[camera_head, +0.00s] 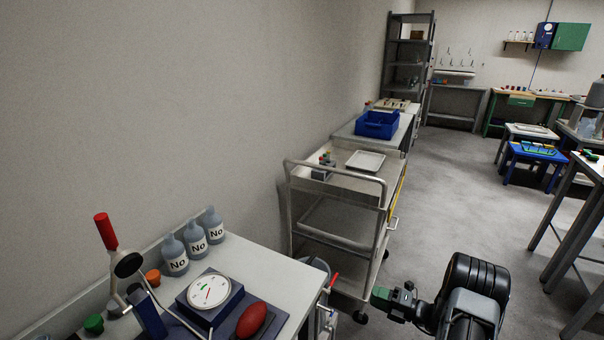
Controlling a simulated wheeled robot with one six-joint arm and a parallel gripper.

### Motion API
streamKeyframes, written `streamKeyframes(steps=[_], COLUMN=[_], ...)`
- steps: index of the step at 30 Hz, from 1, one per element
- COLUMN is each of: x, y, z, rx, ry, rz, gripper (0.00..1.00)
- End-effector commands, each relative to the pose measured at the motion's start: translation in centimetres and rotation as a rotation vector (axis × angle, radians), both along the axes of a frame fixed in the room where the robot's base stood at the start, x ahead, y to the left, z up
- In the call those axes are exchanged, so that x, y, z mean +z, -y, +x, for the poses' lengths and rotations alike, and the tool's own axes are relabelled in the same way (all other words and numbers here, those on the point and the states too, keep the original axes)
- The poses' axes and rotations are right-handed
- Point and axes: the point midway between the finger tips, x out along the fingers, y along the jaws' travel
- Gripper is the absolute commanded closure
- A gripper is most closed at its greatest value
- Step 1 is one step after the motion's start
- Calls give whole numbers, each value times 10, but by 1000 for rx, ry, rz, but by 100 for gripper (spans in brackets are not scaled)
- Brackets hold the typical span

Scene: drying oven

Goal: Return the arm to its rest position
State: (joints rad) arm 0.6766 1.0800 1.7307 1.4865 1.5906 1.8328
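My arm shows at the bottom right, over the grey floor, as thick black and grey links. It is folded and cut off by the lower picture edge. A small dark end with green faces, which seems to be my gripper (393,301), points left toward the foot of the metal cart. It looks apart from the cart. Its fingers are too small and dark to tell whether they are open or shut. I see nothing clearly held. No drying oven can be made out.
A bench (265,254) at the lower left carries labelled bottles (197,239), a dial gauge (209,292) and a red bulb (252,319). A metal cart (337,181) stands beyond it, with a blue bin (377,124) behind. Open floor (450,200) lies right of the cart; tables stand farther right.

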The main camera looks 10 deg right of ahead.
Motion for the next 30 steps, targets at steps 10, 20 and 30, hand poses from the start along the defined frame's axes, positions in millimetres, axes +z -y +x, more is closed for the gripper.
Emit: streamKeyframes(steps=[10, 20, 30], x=[-27, 66, 184], y=[-34, -65, -83], z=[-63, -134, -175], rx=[378, 1273, -2077], ry=[438, 1332, -2027], rz=[-532, -984, 1002], gripper=[63, 63, 63])
